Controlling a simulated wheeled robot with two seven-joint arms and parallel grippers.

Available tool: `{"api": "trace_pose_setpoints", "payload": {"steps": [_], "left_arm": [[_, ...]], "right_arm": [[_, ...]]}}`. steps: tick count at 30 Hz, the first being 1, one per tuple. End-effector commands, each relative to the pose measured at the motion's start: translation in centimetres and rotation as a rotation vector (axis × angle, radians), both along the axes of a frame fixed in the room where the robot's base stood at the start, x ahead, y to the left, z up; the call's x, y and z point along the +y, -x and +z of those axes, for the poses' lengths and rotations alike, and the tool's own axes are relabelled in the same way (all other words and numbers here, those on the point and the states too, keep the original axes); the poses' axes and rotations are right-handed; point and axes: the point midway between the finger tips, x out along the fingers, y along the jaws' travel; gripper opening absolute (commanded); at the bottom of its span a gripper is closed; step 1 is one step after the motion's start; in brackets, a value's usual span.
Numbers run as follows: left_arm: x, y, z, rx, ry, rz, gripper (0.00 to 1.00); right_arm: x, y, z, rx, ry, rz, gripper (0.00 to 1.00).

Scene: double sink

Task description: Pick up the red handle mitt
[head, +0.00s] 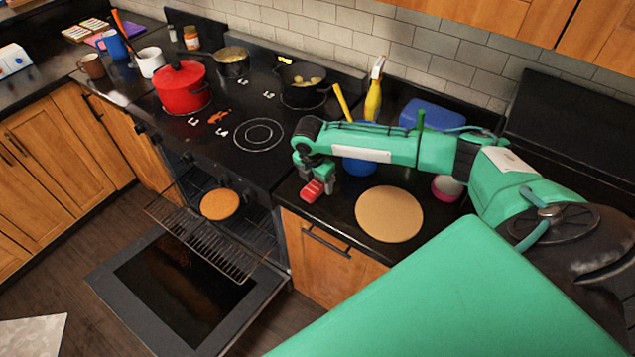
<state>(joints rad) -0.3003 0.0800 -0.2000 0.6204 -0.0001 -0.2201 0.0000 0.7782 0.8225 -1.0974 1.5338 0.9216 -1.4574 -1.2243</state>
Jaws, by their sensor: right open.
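The red handle mitt (312,191) is a small red piece on the dark counter, just right of the stove, near the front edge. My right gripper (315,179) reaches in from the right and points down right at the mitt. Its fingers are open and sit around or just above the mitt; I cannot tell if they touch it. The gripper hides part of the mitt. My left gripper is not in view.
A round tan board (389,214) lies right of the mitt, with a blue container (360,166) behind. The oven door (185,290) hangs open with its rack (205,238) pulled out. A red pot (183,88) and pans (301,84) stand on the stove.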

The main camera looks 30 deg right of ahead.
Motion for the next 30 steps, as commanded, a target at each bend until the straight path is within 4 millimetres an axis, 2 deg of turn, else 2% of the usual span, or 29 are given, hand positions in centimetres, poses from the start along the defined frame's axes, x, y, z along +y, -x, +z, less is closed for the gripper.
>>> {"api": "trace_pose_setpoints", "payload": {"steps": [4,11,19,30], "left_arm": [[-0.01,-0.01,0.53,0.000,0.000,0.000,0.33],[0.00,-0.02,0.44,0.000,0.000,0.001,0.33],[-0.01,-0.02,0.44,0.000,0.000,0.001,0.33],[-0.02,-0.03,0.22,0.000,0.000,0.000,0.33]], "right_arm": [[-0.21,-0.01,-1.23,0.001,0.001,0.001,0.67],[-0.23,-0.04,-1.45,0.000,0.001,0.001,0.67],[-0.23,-0.04,-1.42,0.000,0.001,0.001,0.14],[-0.26,-0.11,-0.90,-0.002,0.000,0.000,0.14]]}}
